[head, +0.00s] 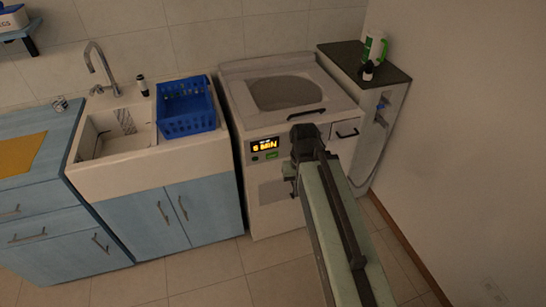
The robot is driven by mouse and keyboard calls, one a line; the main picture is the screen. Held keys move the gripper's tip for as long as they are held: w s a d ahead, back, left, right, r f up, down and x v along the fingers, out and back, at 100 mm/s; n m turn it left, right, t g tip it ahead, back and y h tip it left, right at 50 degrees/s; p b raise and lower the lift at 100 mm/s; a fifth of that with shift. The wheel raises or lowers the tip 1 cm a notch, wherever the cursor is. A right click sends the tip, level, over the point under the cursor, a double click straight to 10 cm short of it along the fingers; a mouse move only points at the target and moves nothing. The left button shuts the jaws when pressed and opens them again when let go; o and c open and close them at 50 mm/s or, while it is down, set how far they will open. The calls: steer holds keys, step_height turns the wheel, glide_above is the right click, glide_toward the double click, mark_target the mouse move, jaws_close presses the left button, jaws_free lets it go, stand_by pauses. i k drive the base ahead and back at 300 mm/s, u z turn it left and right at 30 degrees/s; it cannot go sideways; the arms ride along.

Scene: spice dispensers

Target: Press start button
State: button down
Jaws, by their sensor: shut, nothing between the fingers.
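A white top-loading washing machine (240,100) stands against the back wall. Its front panel carries a lit display (264,145) with yellow characters that seem to read "5 MIN". A small green button-like mark (271,155) sits just below the display; its label is too small to read, so I cannot tell if it is the start button. My gripper (296,182) is shut and empty, in front of the machine just right of the display. I cannot tell whether it touches the panel. My arm hides part of the machine's front.
A blue basket (188,127) sits on the sink counter (150,165) to the left, above blue cabinets (205,207). A narrow dark-topped stand (350,57) with a white-and-green container (374,46) is on the right. The tiled floor (205,292) in front is clear.

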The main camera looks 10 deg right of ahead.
mark_target(275, 155)
steer(key=u, duration=0.05)
steer(key=k, duration=0.5)
steer(key=u, duration=2.1)
steer(key=i, duration=0.55)
steer(key=z, duration=0.1)
